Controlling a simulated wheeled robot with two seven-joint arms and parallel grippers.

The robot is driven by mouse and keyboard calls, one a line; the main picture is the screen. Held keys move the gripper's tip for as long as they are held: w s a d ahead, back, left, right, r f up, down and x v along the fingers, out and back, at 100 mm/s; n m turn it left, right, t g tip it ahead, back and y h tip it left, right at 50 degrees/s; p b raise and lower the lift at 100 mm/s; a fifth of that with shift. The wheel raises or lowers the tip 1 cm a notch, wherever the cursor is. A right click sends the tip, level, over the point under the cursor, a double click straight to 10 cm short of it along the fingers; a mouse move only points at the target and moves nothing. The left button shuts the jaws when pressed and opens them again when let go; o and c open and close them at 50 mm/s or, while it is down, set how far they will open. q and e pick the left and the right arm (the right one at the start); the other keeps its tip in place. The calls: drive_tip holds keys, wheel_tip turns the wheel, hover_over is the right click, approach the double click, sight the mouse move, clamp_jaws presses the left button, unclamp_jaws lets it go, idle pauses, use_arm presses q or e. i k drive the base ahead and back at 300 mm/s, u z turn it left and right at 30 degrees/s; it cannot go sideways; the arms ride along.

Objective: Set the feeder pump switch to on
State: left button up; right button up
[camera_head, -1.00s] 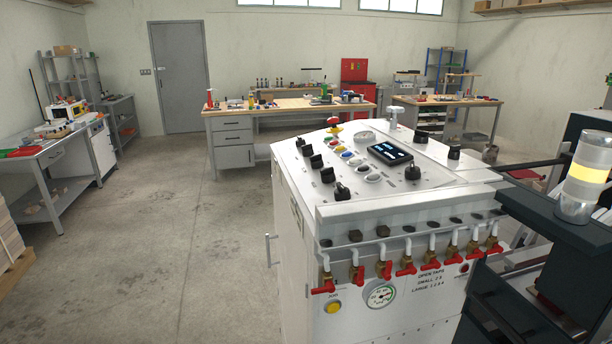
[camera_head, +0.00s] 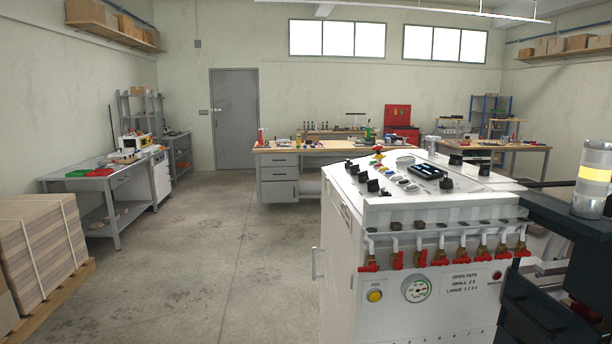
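The white control cabinet (camera_head: 340,240) of the box former stands at the centre right. Its sloped top panel (camera_head: 408,207) carries several black rotary knobs, coloured buttons and a small dark display (camera_head: 427,171). One black knob (camera_head: 373,186) sits near the panel's front left corner. Labels by the knobs are too small to read, so I cannot tell which is the feeder pump switch or how it is set. Neither of my grippers shows in the view.
A pallet of cardboard (camera_head: 42,245) is at left. The floor (camera_head: 200,260) between is clear.

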sight(354, 168)
drive_tip(key=k, duration=0.5)
drive_tip(key=u, duration=1.4)
drive_tip(key=i, duration=1.65)
drive_tip(key=z, duration=1.05)
drive_tip(key=i, duration=0.85)
drive_tip(key=z, duration=0.85)
